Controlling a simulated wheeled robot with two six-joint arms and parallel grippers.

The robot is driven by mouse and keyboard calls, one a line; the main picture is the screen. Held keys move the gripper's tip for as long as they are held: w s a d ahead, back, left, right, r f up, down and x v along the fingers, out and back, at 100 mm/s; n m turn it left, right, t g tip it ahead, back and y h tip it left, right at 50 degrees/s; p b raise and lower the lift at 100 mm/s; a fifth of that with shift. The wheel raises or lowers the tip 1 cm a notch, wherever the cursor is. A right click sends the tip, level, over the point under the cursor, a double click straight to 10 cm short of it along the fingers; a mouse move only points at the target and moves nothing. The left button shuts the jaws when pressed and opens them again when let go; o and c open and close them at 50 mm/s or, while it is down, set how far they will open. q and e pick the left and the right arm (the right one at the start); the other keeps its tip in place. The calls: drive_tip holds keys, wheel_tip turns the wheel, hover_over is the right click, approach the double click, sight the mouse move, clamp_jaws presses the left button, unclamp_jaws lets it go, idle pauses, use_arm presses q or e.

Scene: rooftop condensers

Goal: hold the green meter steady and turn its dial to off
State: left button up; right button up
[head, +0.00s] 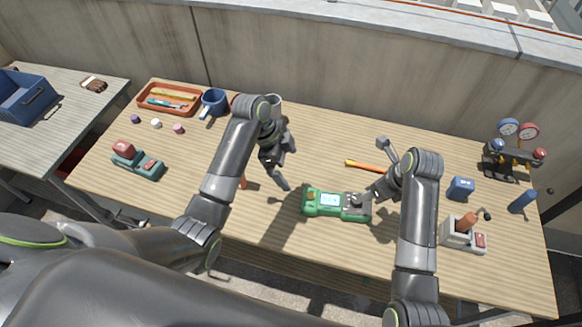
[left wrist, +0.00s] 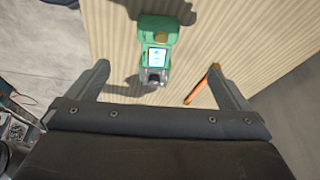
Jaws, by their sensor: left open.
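The green meter (head: 322,210) lies flat on the table, its lit screen facing up and a grey part at its right end. It also shows in the left wrist view (left wrist: 150,28), beyond my open fingers, with an olive-yellow patch and a grey part at its lower end. My left gripper (head: 284,178) is open and empty, above and to the left of the meter. My right gripper (head: 362,199) is at the meter's right end and covers part of it. I cannot tell whether it touches the meter or how its fingers stand. The dial's setting is too small to read.
A hammer (head: 365,165) with an orange handle lies behind the meter. A grey box with a red-brown handle (head: 468,222) and a blue block (head: 461,188) stand to the right. The front left is mostly clear.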

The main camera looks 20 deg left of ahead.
sight(309, 197)
use_arm(q)
drive_tip(key=x, duration=1.7)
drive_tip(key=shift+s+d+f, duration=0.1)
drive_tip(key=shift+d+f, duration=0.1)
drive_tip(key=shift+d, duration=0.05)
